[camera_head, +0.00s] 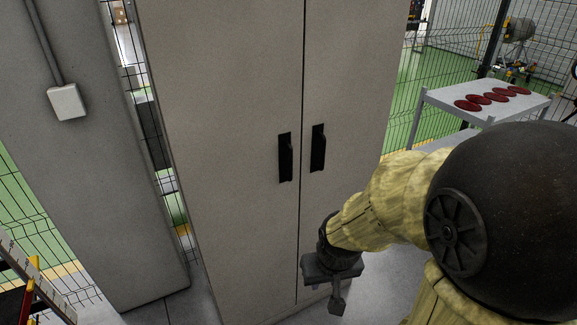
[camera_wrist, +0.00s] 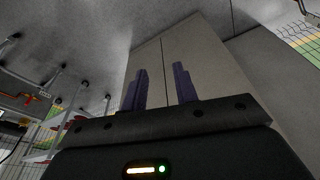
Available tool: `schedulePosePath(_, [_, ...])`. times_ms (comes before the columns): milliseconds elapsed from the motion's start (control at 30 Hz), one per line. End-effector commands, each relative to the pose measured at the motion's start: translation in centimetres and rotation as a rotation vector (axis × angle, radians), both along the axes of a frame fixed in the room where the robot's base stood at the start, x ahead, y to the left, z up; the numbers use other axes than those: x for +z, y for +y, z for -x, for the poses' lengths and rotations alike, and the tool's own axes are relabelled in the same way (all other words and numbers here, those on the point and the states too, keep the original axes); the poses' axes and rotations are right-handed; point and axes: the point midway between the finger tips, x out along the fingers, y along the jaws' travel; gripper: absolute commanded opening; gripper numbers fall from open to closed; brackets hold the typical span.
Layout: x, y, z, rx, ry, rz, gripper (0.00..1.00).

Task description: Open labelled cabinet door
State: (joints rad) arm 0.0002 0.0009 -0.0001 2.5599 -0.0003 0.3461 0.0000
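A tall beige cabinet (camera_head: 222,100) with two doors stands in front of me; both doors look closed. The left door has a black handle (camera_head: 285,158) and the right door has a black handle (camera_head: 318,148), on either side of the centre seam. No label can be read on either door. My gripper (camera_head: 337,303) is low before the right door, below the handles and apart from them. In the wrist view its two fingers (camera_wrist: 160,90) stand apart with nothing between them, and the cabinet (camera_wrist: 205,60) rises behind.
A grey pillar (camera_head: 85,150) with a white box (camera_head: 67,102) stands left of the cabinet. A white cart (camera_head: 480,105) with several red discs stands at the right behind my arm. Wire fencing (camera_head: 435,65) runs behind. A yellow and red object (camera_head: 30,290) is at the lower left.

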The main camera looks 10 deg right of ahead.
Motion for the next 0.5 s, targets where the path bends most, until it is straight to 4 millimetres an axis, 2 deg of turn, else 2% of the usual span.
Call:
schedulePosePath(167, [-0.5,-0.3,-2.1,0.003,-0.065,0.007,0.29])
schedulePosePath(267, [-0.9,-0.7,-4.7,0.014,-0.155,0.015,0.29])
schedulePosePath(500, [-1.6,-1.4,-12.4,0.047,-0.45,0.025,0.29])
